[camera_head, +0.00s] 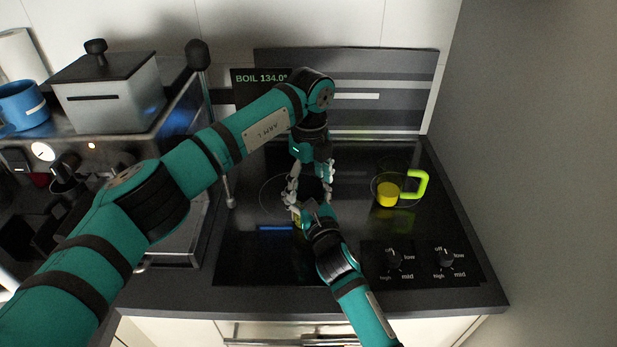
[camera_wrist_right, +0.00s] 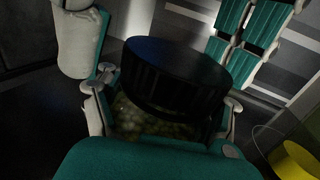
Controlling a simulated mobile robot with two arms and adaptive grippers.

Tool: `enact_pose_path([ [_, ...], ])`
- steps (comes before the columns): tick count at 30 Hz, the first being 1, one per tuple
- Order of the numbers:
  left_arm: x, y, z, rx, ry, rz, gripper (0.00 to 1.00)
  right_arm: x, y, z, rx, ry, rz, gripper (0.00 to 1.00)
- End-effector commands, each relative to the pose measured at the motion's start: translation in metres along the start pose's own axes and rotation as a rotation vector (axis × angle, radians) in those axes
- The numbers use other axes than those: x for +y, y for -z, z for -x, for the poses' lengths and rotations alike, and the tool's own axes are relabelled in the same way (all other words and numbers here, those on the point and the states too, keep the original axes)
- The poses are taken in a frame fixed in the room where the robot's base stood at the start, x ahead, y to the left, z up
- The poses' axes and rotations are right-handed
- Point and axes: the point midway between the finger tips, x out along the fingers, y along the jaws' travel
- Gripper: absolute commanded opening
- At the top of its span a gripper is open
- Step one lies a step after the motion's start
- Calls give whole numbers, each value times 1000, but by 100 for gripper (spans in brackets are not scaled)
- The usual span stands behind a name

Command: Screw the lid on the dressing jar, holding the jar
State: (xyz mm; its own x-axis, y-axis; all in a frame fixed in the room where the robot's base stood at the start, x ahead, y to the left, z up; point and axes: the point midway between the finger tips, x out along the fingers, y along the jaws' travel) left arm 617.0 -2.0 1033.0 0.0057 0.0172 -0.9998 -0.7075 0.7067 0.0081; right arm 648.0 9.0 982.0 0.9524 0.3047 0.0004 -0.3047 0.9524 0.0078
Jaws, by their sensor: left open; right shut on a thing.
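The dressing jar (camera_wrist_right: 150,122) is clear glass with greenish contents. It stands between the fingers of my right gripper (camera_wrist_right: 165,112), which is shut on it. The black lid (camera_wrist_right: 175,75) sits on top of the jar; I cannot tell how tightly it is seated. In the head view the lid (camera_head: 312,188) is a dark disc between the two grippers, and the jar is mostly hidden by my right gripper (camera_head: 310,197). My left gripper (camera_head: 312,174) is open, pointing down from behind, its fingers at either side of the lid. Contact with the lid cannot be told.
A glass measuring cup (camera_head: 388,193) with yellow liquid and a green handle stands right of the grippers on the black cooktop (camera_head: 440,220). Knobs (camera_head: 393,257) are at the front. A coffee machine (camera_head: 165,130) stands left, with a blue mug (camera_head: 22,105) on it.

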Motion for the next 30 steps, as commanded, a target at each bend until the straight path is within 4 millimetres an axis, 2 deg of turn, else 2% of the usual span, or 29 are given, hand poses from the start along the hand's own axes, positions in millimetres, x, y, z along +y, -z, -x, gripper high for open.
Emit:
enact_pose_path([
  [2,0,0,0,0,0,0,80,0,2,0,5,0,-2,0],
  [16,0,0,0,0,0,0,20,0,2,0,5,0,-2,0],
  [19,0,0,0,0,0,-20,19,0,2,0,5,0,-2,0],
  [22,0,0,1,-2,0,-128,19,0,2,0,5,0,-2,0],
  [30,0,0,0,-1,0,-649,19,0,2,0,5,0,-2,0],
])
